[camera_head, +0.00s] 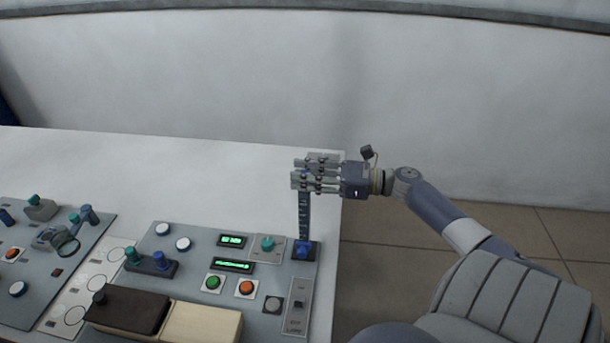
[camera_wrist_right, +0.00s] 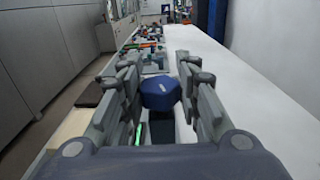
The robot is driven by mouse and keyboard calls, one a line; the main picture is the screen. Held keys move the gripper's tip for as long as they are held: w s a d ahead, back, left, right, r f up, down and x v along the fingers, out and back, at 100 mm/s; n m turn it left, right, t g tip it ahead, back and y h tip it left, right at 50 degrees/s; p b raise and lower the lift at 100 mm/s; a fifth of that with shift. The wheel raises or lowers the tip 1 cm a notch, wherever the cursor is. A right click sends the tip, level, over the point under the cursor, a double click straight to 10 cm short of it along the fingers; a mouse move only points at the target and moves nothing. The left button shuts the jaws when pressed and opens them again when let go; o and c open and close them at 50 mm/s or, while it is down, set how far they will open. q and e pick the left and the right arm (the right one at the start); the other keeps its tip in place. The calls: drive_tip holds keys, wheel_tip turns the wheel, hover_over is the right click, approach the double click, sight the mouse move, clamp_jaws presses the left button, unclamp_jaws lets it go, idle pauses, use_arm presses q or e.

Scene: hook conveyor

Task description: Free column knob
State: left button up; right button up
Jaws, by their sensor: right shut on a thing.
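A dark, notched upright column (camera_head: 304,215) rises from a blue base (camera_head: 303,250) at the right end of the control panel. My right gripper (camera_head: 299,174) is level with the column's top, its fingers pointing left. In the right wrist view, a blue faceted knob (camera_wrist_right: 160,94) sits between the two fingers of my right gripper (camera_wrist_right: 160,68), which is shut on it. In the head view the fingers mostly hide the knob. My left gripper is not in view.
The grey panel (camera_head: 200,262) carries a green button (camera_head: 213,283), an orange-red button (camera_head: 246,288), lit green displays (camera_head: 232,241) and a teal knob (camera_head: 267,243). Dark and cream boxes stand at the front. The white tabletop (camera_head: 190,175) behind is clear.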

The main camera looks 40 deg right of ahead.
drive_tip(key=shift+f+n+g+y+b, duration=0.1)
drive_tip(key=shift+n+g+y+b, duration=1.3)
drive_tip(key=shift+g+y+b, duration=0.25)
idle(1.2)
drive_tip(key=o, duration=1.1)
drive_tip(key=shift+d, duration=0.1)
drive_tip(key=v, duration=1.1)
drive_tip(key=shift+s+d, duration=0.25)
drive_tip(key=shift+s, duration=0.05)
